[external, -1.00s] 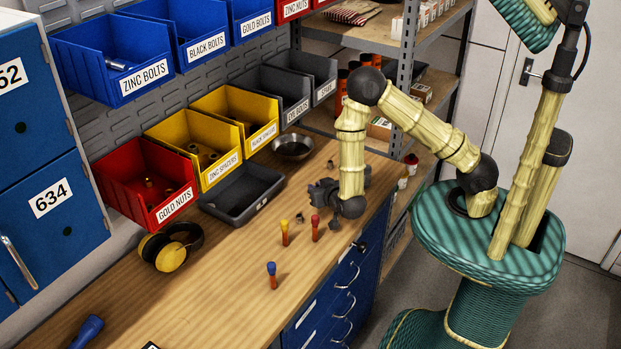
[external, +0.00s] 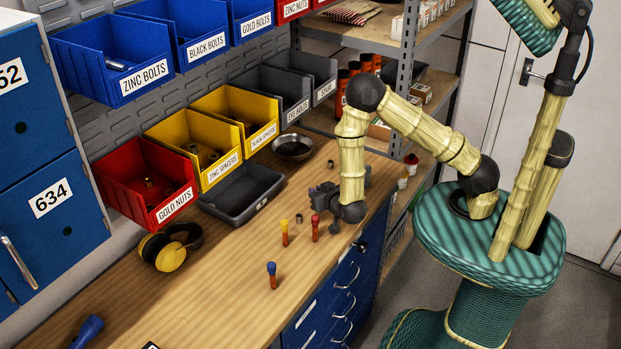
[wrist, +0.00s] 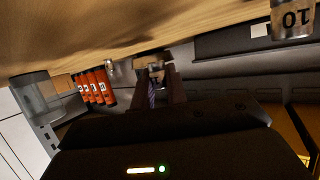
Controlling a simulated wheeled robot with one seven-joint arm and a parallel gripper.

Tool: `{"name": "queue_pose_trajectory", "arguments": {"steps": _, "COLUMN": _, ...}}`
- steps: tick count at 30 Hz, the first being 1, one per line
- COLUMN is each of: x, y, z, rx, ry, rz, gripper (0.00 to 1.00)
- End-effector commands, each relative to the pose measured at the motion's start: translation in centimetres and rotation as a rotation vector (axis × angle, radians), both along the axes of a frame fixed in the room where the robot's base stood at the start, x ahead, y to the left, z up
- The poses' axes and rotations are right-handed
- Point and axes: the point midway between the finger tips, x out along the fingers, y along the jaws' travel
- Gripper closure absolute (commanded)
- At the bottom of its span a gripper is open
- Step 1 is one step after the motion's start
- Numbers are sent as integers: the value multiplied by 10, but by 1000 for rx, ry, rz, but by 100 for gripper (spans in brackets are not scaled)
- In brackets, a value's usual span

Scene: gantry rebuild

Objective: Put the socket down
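A small grey metal socket (external: 299,218) stands upright on the wooden bench, beside the yellow-topped and red-topped drivers. In the wrist view, a metal socket marked 10 (wrist: 293,18) stands on the bench at the top right, apart from the fingers. My gripper (external: 318,194) is low over the bench, behind and right of the grey socket. In the wrist view, my two dark fingers (wrist: 155,82) show a narrow gap. A small pale and grey shape is at their tips; I cannot tell whether it is held or behind them.
Yellow-topped (external: 284,231), red-topped (external: 315,228) and blue-topped (external: 272,275) drivers stand near the gripper. A black tray (external: 232,216) and metal bowl (external: 293,158) are behind. Yellow-black ear defenders (external: 170,252) lie left. The bench middle, left of the drivers, is clear.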

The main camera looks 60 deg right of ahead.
Motion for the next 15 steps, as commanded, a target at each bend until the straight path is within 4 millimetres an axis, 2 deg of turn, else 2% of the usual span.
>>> {"name": "queue_pose_trajectory", "arguments": {"steps": 1, "x": -4, "y": -3, "z": -12, "rx": -11, "ry": 26, "rz": 1, "gripper": 78}}
{"name": "queue_pose_trajectory", "arguments": {"steps": 3, "x": -4, "y": -3, "z": -12, "rx": -12, "ry": 28, "rz": 1, "gripper": 64}}
{"name": "queue_pose_trajectory", "arguments": {"steps": 15, "x": -5, "y": -4, "z": -9, "rx": -16, "ry": 32, "rz": 1, "gripper": 64}}
